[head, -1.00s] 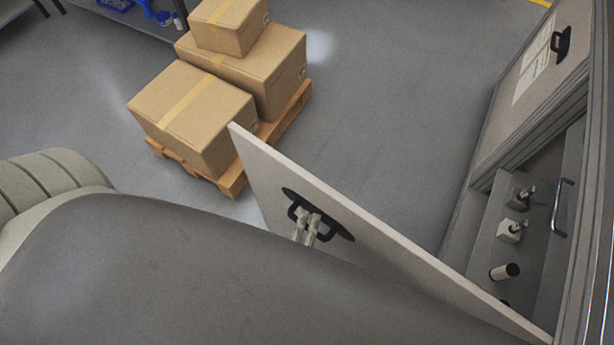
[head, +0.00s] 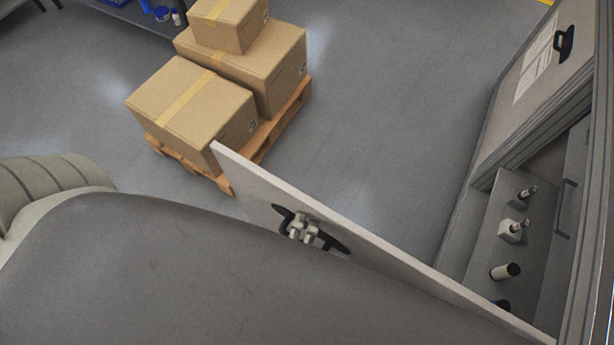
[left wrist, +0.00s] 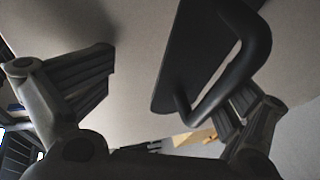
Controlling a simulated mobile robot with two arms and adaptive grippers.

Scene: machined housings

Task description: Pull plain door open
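The plain door (head: 248,188) is a pale panel standing wide open from the cabinet, its free edge near the boxes in the head view. Its black bar handle (head: 330,240) is on the face toward me. My left gripper (head: 303,230) is at this handle. In the left wrist view the two fingers of my left gripper (left wrist: 165,90) are spread apart. The black handle (left wrist: 245,60) passes between them, close to the right finger; whether they touch is unclear. My grey arm hides the lower part of the door in the head view. My right gripper is not in view.
The open cabinet (head: 482,235) at right has small bottles on a shelf. Its other door (head: 530,85), with papers and a black handle, is shut. Cardboard boxes (head: 190,105) on a wooden pallet (head: 290,112) stand beyond the plain door's free edge. The floor between pallet and cabinet is clear.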

